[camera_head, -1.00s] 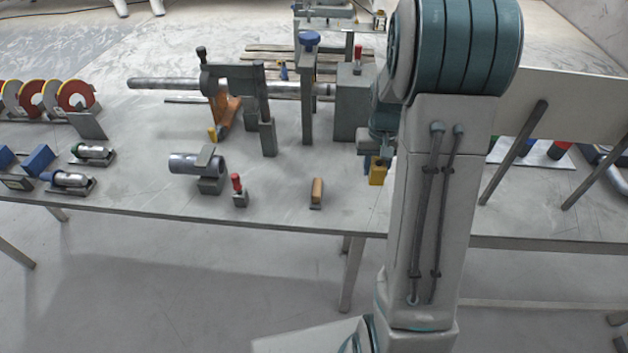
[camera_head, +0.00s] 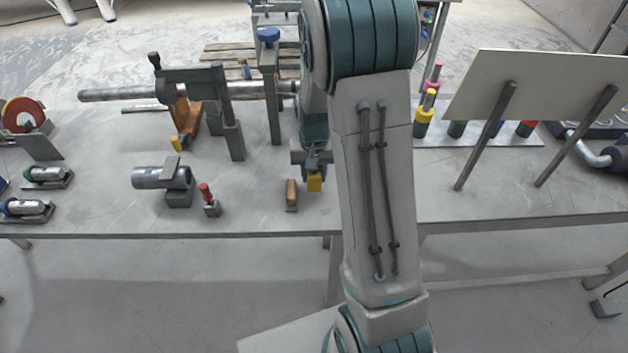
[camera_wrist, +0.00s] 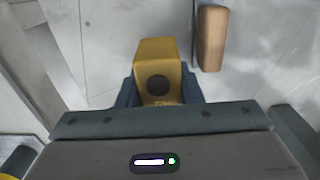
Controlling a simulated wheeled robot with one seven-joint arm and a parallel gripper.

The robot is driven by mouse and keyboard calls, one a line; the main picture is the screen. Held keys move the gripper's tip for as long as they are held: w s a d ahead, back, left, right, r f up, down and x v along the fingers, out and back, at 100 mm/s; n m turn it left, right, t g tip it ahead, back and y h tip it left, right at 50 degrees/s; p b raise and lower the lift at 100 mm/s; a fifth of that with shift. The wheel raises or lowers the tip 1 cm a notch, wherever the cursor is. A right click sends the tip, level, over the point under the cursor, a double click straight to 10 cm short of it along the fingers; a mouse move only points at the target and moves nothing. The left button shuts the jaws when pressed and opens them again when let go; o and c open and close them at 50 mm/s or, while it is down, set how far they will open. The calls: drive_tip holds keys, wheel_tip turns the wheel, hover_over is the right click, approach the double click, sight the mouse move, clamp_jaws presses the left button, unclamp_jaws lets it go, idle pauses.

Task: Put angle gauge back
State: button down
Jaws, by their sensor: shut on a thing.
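My gripper (camera_head: 313,170) is shut on a yellow block-shaped thing, which I take to be the angle gauge (camera_head: 314,182). It hangs just below the jaws, in front of the arm. In the wrist view the yellow gauge (camera_wrist: 158,70) sits between the blue fingers (camera_wrist: 160,92), with a dark round mark on its face. It appears held above the grey table; the exact gap cannot be told. A wooden-topped block (camera_head: 292,194) stands on the table just left of the gauge, and it also shows in the wrist view (camera_wrist: 211,38), apart from the gauge.
A red-handled tool (camera_head: 207,198) and a grey cylinder on a stand (camera_head: 160,177) are to the left. A clamped long bar (camera_head: 115,94) lies behind. To the right are coloured bottles (camera_head: 425,115) and a tilted panel (camera_head: 550,85) on posts. The front right tabletop is clear.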

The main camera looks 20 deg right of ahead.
sight(314, 182)
drive_tip(key=shift+f, duration=1.65)
drive_tip(key=shift+f, duration=0.15)
drive_tip(key=c, duration=1)
unclamp_jaws()
